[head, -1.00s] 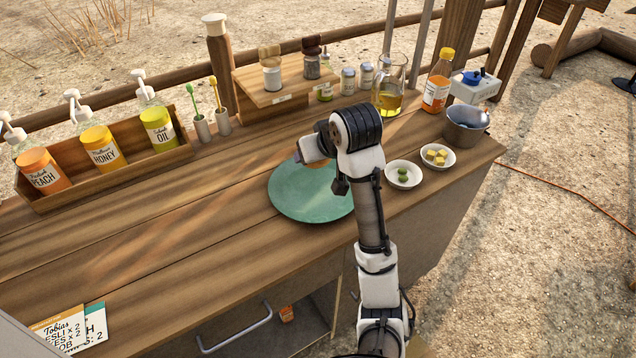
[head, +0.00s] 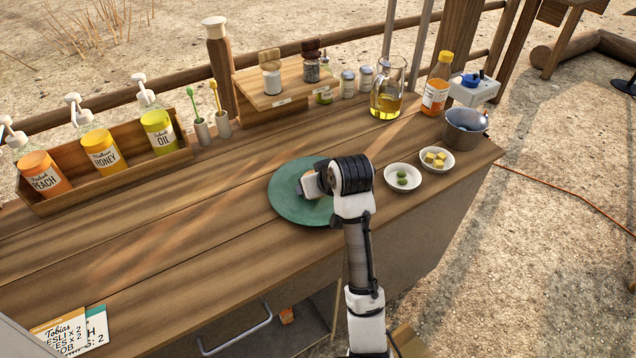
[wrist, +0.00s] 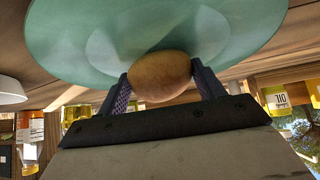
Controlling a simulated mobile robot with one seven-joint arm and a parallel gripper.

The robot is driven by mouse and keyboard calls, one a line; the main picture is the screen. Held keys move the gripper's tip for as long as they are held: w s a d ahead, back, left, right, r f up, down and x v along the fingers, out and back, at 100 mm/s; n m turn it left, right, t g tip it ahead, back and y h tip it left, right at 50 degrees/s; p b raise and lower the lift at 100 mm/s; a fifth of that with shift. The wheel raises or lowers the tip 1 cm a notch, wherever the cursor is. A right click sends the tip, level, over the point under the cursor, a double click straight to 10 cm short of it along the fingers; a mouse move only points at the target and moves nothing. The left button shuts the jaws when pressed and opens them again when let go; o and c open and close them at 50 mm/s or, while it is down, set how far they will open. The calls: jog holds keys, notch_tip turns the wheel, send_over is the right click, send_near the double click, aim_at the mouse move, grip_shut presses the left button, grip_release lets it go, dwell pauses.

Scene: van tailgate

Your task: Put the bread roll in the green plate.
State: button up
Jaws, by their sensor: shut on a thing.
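The green plate (head: 290,205) lies flat on the wooden counter, left of my arm in the head view. It also fills the top of the wrist view (wrist: 60,40). My gripper (wrist: 160,88) is shut on the bread roll (wrist: 160,76), a smooth brown roll between the two fingers. In the head view my gripper (head: 306,184) is over the plate, and only a small bit of the roll shows beside it. The roll is over or at the plate's surface; I cannot tell whether it touches.
Two small white bowls, one with green items (head: 402,186) and one with yellow cubes (head: 437,168), stand right of my arm. A metal pot (head: 465,130), an oil jug (head: 387,100) and a bottle rack (head: 110,175) stand farther back.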

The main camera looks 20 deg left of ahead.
jog(key=shift+f, duration=0.25)
jog(key=o, duration=1)
jog(key=shift+r, duration=0.1)
jog(key=shift+c, duration=0.2)
jog(key=shift+r, duration=0.2)
jog(key=p+v, duration=0.1)
jog(key=v, duration=1.1)
jog(key=shift+f, duration=0.1)
